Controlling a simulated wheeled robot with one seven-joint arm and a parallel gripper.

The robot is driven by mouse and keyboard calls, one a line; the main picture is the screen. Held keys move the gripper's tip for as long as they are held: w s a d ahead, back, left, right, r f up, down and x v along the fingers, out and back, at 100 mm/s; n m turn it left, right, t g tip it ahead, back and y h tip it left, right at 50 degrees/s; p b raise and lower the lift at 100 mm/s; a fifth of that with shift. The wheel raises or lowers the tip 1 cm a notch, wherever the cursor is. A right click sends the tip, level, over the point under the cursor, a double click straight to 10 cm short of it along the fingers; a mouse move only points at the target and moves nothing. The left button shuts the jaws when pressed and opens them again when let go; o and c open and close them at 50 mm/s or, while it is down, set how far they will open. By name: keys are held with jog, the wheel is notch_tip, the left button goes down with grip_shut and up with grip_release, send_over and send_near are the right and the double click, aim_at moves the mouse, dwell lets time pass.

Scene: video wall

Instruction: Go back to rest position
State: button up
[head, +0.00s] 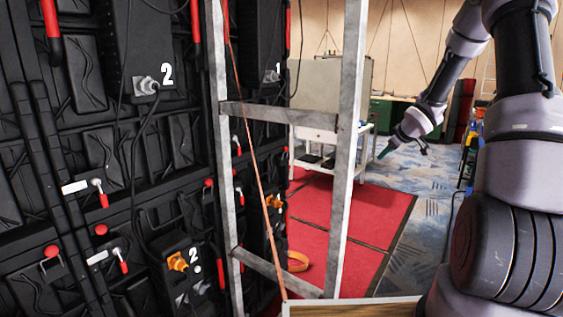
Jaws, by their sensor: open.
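My arm (510,130) enters along the right side of the head view and rises, then bends down and left. My gripper (403,151) is at its end, right of the metal frame. It is open, with one greenish fingertip and one dark fingertip apart, and nothing shows between them. It hangs in front of the white cart and the carpet, clear of the video wall (80,130). I cannot tell its exact distance from the cart.
The black video wall fills the left, with cables, red handles and plugs marked 1 and 2. A grey metal frame (348,160) with an orange strap (262,180) stands beside it. Behind are a white cart (355,145), red mats (335,225) and open blue-grey carpet (425,185).

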jog(key=s+a+r+m+g+h, duration=0.1)
jog(key=s+a+r+m+h, duration=0.15)
jog(key=s+r, duration=0.65)
jog(key=s+a+r+m+h, duration=0.1)
jog(key=s+r+m, duration=0.3)
jog(key=s+r, duration=0.45)
jog(key=s+a+r+m+y, duration=0.1)
jog(key=s+a, duration=0.2)
jog(key=s, duration=0.4)
jog(key=s+a+r+m+y, duration=0.2)
jog(key=s+a, duration=0.2)
jog(key=s, duration=0.3)
jog(key=s+a+r+m+g+y, duration=0.1)
jog(key=s+a+m, duration=0.1)
jog(key=s, duration=0.6)
jog(key=shift+a+r, duration=0.35)
jog(key=shift+a, duration=0.3)
jog(key=shift+w, duration=0.1)
